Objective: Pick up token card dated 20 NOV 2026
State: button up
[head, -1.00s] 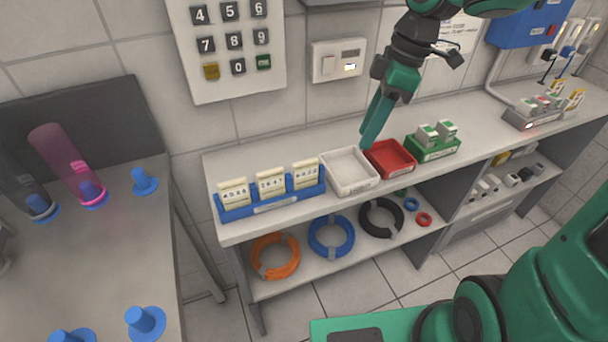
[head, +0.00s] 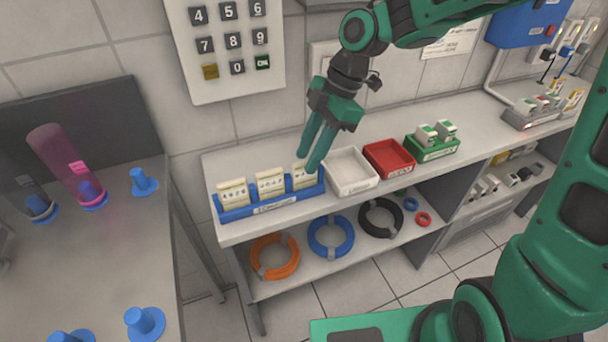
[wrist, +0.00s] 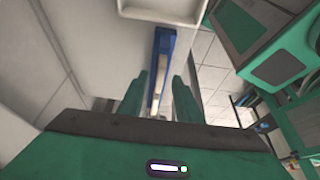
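Three cream token cards stand upright in a blue rack (head: 237,214) on the bench in the head view: a left card (head: 233,194), a middle card (head: 270,184) and a right card (head: 299,178). Large figures show on them, but I cannot read any date. My gripper (head: 308,163) is open, fingers pointing down at the right card and partly hiding it. In the wrist view, the blue rack (wrist: 164,45) and a pale card edge (wrist: 156,102) lie between the two separated fingers. I cannot tell whether the fingers touch the card.
A white tray (head: 352,188) stands just right of the rack, then a red tray (head: 390,173) and a green holder (head: 432,156) with small blocks. A wall keypad (head: 230,94) hangs behind the bench. Coloured coils lie on the shelf below.

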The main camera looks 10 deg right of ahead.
aim_at(305, 177)
jog(key=shift+x, duration=1.5)
grip_shut()
jog(key=shift+r, duration=0.1)
